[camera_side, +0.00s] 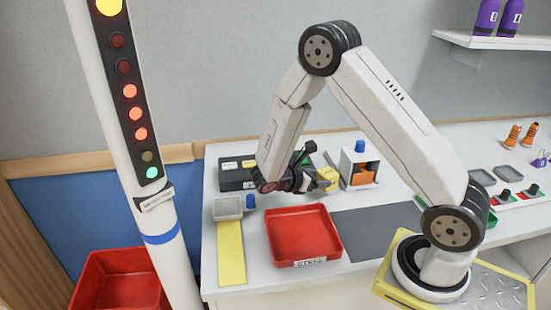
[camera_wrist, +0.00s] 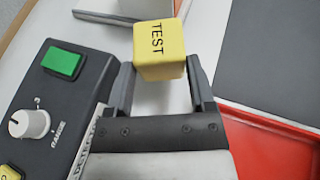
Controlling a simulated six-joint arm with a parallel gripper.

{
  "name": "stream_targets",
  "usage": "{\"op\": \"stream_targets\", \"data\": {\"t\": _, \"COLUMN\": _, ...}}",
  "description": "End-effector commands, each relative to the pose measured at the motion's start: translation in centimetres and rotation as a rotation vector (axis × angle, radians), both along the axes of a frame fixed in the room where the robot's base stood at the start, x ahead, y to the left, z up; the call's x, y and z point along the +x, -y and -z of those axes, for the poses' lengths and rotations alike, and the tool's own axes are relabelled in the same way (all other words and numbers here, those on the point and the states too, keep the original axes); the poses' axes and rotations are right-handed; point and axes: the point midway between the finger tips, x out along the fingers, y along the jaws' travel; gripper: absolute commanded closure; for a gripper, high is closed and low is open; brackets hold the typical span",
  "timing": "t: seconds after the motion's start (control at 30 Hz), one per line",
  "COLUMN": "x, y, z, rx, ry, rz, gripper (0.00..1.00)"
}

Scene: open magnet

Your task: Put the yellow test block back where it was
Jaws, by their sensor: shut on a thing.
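The yellow test block (camera_side: 327,178) is between the fingers of my gripper (camera_side: 312,183), near the back of the table in the side view. In the wrist view the block (camera_wrist: 159,50) shows the word TEST on its face. My gripper (camera_wrist: 158,92) is shut on it, with one dark finger on each side. Whether the block touches the table is hard to tell.
A dark control box (camera_wrist: 70,95) with a green button and a knob is close on the left in the wrist view. A red tray (camera_side: 303,236) lies in front of the gripper. A white open box (camera_side: 360,168) stands right of the block. A dark grey mat (camera_side: 375,231) is clear.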

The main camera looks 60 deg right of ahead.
Motion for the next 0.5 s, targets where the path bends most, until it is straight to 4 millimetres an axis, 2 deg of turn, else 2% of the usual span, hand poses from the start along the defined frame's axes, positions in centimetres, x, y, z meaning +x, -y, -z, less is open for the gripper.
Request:
{"op": "stream_targets", "data": {"t": 0.2, "x": 0.0, "y": 0.0, "z": 1.6, "rx": -0.001, "ry": 0.0, "rz": 0.0, "gripper": 1.0}}
{"op": "stream_targets", "data": {"t": 0.5, "x": 0.0, "y": 0.0, "z": 2.4, "rx": -0.001, "ry": 0.002, "rz": 0.001, "gripper": 1.0}}
